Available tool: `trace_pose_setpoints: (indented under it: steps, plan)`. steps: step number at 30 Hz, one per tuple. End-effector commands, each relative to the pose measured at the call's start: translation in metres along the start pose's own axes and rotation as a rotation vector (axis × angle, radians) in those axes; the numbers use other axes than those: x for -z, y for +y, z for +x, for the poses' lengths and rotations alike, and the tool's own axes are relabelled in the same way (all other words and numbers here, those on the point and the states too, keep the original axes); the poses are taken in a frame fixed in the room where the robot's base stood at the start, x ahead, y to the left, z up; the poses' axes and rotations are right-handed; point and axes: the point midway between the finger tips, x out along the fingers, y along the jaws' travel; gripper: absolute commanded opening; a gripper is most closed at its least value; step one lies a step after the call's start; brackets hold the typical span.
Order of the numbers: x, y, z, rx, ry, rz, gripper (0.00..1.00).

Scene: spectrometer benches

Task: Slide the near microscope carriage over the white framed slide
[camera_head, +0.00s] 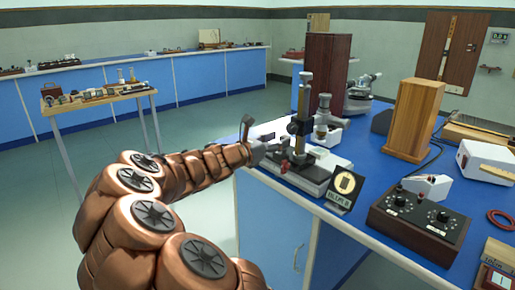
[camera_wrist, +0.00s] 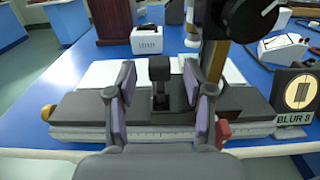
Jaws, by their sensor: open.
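The near microscope, with a brass column and dark fittings (camera_head: 300,125), stands over a dark rail base (camera_head: 315,178) at the bench's front edge. Its column (camera_wrist: 213,55) rises just right of my gripper in the wrist view. My gripper (camera_head: 258,148) is open at the base's left end; in the wrist view its purple-padded fingers (camera_wrist: 159,80) stand on either side of a dark upright post (camera_wrist: 160,70), with gaps visible. I cannot tell whether they touch it. White flat plates (camera_wrist: 112,75) lie behind the fingers; I cannot make out which is the white framed slide.
A black sign (camera_head: 345,187) reading "BLUR 8" stands right of the base.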

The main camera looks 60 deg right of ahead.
Motion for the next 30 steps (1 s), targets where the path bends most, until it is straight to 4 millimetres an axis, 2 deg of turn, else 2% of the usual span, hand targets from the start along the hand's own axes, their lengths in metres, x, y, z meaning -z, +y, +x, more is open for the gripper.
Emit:
trace_pose_setpoints:
  steps: [9,18,30]
  plan:
    - [0.001,0.003,-0.040,-0.007,0.002,0.001,0.52]
    - [0.001,0.002,-0.071,-0.006,0.003,-0.001,0.52]
    - [0.001,0.001,-0.081,-0.002,0.002,-0.001,0.52]
